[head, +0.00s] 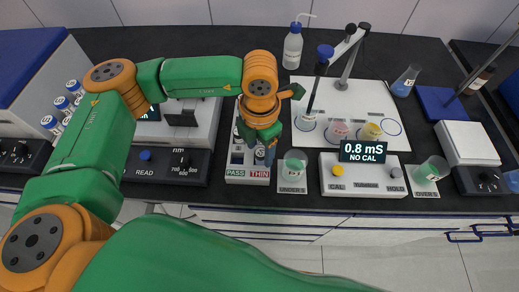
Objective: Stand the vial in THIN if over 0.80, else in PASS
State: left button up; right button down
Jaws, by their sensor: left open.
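My left gripper (268,152) points down over the right side of a white rack (234,172) and is open. The rack's front carries a green PASS label (235,174) and a red THIN label (259,174). A small round-topped vial (260,156) shows close by the fingers, on the THIN side; whether it stands in a hole or between the fingers I cannot tell. My gripper and wrist hide much of the rack. The reader (185,122), with its READ panel, stands left of the rack; my arm covers most of its dark display, and no figure is legible. My right gripper is not in view.
A meter (360,187) right of the rack shows "0.8 mS NO CAL". Beakers marked UNDER (293,170) and OVER (428,172) flank it. A white tray (370,100) with a probe stand and cups lies behind. Several capped vials (70,102) stand at far left.

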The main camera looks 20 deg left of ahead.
aim_at(260, 153)
pick_arm(q)
notch_tip(260, 153, up, 11)
jog(key=b, duration=0.1)
jog(key=shift+f, duration=0.15)
